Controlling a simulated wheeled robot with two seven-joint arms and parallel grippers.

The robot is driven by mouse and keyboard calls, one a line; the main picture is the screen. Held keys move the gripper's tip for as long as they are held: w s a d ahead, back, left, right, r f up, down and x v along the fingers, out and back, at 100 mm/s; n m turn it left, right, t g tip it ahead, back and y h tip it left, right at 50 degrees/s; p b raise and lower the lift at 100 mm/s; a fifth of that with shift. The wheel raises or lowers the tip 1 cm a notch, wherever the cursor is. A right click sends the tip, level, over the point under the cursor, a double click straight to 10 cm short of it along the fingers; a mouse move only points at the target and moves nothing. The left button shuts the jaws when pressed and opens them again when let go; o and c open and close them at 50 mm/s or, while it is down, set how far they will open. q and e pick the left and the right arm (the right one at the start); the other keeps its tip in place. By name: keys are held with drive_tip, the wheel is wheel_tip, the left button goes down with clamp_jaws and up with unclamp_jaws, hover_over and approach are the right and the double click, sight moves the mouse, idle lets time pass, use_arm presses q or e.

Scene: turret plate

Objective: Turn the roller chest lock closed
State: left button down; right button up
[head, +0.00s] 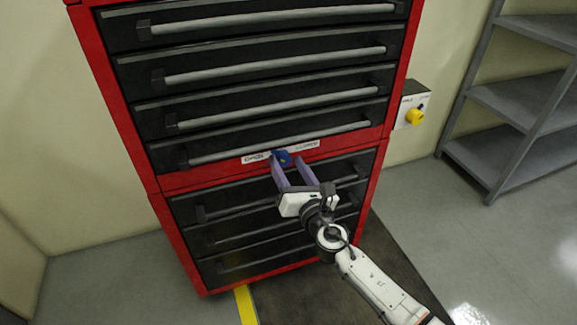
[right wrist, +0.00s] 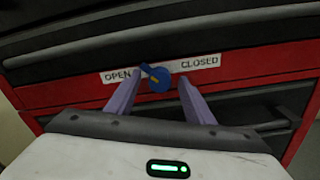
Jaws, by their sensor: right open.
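The red roller chest (head: 180,182) with black drawers stands against the wall. Its blue lock knob (head: 283,158) sits on a white label strip on the red band between the drawer groups. In the right wrist view the blue lock knob (right wrist: 159,80) has its lever pointing up and left, toward the word OPEN; CLOSED is at the right. My right gripper (head: 287,164) is open just in front of the knob. In the right wrist view its purple fingers (right wrist: 155,88) stand apart, one on each side of the knob; I cannot tell whether either touches it. My left gripper is not in view.
Drawer handles (head: 270,140) stick out above and below the lock. A yellow knob (head: 415,116) on a grey box is on the wall to the right. Grey shelves (head: 500,105) stand further right. A dark mat (head: 340,285) and a yellow floor stripe (head: 245,305) lie in front.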

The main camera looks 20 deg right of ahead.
drive_tip(key=c, duration=1)
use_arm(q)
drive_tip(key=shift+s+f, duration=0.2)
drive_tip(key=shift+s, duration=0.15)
use_arm(e)
drive_tip(key=shift+c, duration=0.2)
